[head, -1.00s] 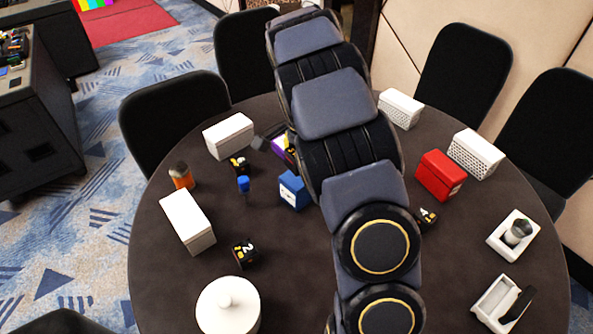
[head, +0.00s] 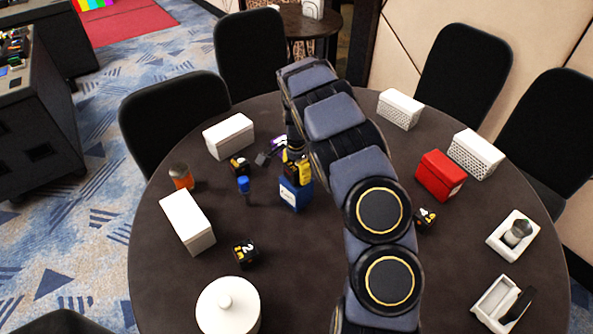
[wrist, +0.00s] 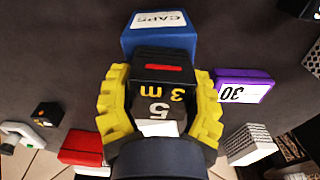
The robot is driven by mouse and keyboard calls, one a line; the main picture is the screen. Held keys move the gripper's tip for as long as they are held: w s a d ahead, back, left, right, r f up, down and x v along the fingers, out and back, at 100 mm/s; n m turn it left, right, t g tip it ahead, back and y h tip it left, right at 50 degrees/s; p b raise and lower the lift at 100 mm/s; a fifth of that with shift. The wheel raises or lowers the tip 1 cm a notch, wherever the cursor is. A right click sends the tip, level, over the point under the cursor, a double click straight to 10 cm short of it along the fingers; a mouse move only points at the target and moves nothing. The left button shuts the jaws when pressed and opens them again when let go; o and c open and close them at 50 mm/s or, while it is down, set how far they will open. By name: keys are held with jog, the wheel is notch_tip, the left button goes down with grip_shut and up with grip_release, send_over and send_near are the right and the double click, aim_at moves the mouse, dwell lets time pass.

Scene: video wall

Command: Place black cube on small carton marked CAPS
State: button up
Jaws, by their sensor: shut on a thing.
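The black cube (wrist: 163,68), with a red bar and orange and white characters, is between the yellow fingers of my gripper (wrist: 161,82) in the wrist view. My gripper is shut on it. In the head view my gripper (head: 297,170) is at the blue carton (head: 296,196), its fingers over the top. The carton also shows in the wrist view (wrist: 160,40), with a white label reading CAPS; the cube covers part of it. I cannot tell whether the cube touches the carton's top.
Other black cubes with numbers lie on the round table, one at front left (head: 245,252), one by the red box (head: 440,175). A blue-capped item (head: 243,185) stands just left of the carton. A purple box (wrist: 243,87) marked 30 is close by.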

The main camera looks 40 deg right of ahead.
jog(key=o, duration=1.1)
jog(key=shift+f, duration=0.15)
